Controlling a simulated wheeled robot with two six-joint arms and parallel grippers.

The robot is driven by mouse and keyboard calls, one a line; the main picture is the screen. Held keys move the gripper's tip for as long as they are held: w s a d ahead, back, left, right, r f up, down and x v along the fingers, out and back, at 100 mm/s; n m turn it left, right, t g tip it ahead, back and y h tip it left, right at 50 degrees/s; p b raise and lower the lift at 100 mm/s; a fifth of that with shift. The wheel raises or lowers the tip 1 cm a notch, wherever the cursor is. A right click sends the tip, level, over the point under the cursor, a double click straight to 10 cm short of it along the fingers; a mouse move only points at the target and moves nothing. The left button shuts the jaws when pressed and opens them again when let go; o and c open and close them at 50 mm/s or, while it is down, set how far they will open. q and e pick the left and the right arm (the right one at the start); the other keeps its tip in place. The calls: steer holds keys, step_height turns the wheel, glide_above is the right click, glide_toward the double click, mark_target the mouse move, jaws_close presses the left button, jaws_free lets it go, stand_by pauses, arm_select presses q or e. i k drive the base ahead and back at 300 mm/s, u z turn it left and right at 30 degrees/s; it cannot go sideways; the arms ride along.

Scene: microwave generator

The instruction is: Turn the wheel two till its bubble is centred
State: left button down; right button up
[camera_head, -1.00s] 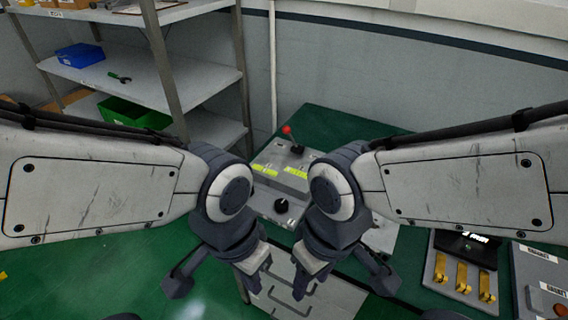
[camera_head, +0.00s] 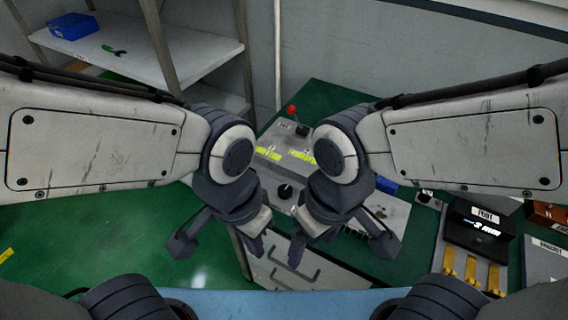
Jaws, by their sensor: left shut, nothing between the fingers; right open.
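A grey console (camera_head: 262,140) stands on the green bench between my arms. It carries a red-topped lever (camera_head: 293,113), two yellow-green strips (camera_head: 268,153) and a black knob (camera_head: 285,191). I cannot tell which part is wheel two, and no bubble can be made out; my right arm hides part of the console. My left gripper (camera_head: 254,241) is shut and empty, pointing down in front of the console. My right gripper (camera_head: 306,248) is open and empty beside it, with a gap between them. Neither touches the knob.
Drawers (camera_head: 300,270) with handles are below the grippers. At right are a black unit with yellow levers (camera_head: 471,268), an orange-brown box (camera_head: 545,214) and a small blue object (camera_head: 387,185). Shelves (camera_head: 170,55) with a blue bin (camera_head: 73,26) stand at left.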

mark_target(285, 191)
steer(key=z, duration=0.5)
steer(key=k, duration=1.15)
steer(key=u, duration=0.5)
steer(key=i, duration=0.6)
steer(key=u, duration=0.65)
steer(key=i, duration=0.5)
